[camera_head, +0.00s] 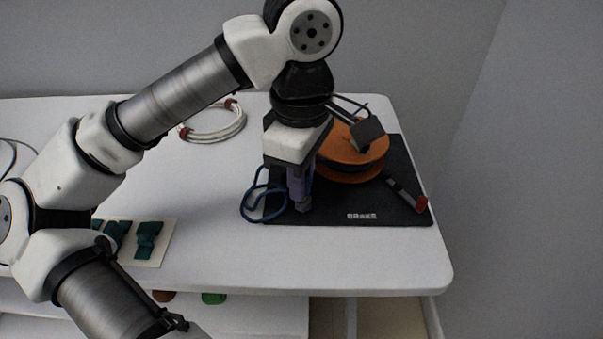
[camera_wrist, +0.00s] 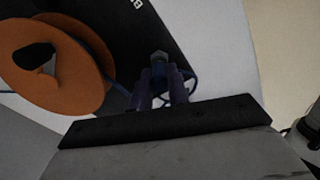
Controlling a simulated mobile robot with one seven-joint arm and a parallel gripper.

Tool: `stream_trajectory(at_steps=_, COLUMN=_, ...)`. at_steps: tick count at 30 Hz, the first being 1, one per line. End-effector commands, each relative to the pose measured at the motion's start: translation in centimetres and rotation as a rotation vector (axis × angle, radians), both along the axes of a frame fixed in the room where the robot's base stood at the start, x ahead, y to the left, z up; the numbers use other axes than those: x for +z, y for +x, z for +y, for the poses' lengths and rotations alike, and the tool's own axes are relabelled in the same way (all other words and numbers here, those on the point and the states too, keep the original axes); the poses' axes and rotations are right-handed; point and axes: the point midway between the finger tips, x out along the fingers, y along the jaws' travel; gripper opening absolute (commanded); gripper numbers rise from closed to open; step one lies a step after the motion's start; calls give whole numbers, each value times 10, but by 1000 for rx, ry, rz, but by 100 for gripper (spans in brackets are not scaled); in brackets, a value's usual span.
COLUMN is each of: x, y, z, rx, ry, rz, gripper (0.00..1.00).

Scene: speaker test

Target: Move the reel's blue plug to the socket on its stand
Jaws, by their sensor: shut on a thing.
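The orange reel (camera_head: 352,165) stands on a black mat (camera_head: 390,213) with white lettering, at the right of the table. The reel also fills the upper left of the wrist view (camera_wrist: 60,88). My gripper (camera_head: 300,192) points down just left of the reel, low over the mat. Its purple fingers, also in the wrist view (camera_wrist: 159,88), are shut on the plug (camera_wrist: 158,60), whose grey-blue end shows between the tips. A blue cable (camera_head: 245,205) loops beside the fingers at the mat's left edge. I cannot make out the socket in either view.
A grey bar with a red end (camera_head: 421,204) lies at the mat's right. A white cable coil (camera_head: 240,118) lies at the back. Teal pieces (camera_head: 148,238) sit on a card at the front left. The white table (camera_head: 330,262) is clear in front of the mat.

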Motion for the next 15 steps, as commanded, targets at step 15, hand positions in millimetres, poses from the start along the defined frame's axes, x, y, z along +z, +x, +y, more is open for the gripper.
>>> stream_trajectory(at_steps=15, x=-7, y=0, z=0, rx=0, ry=0, rz=1, gripper=36)
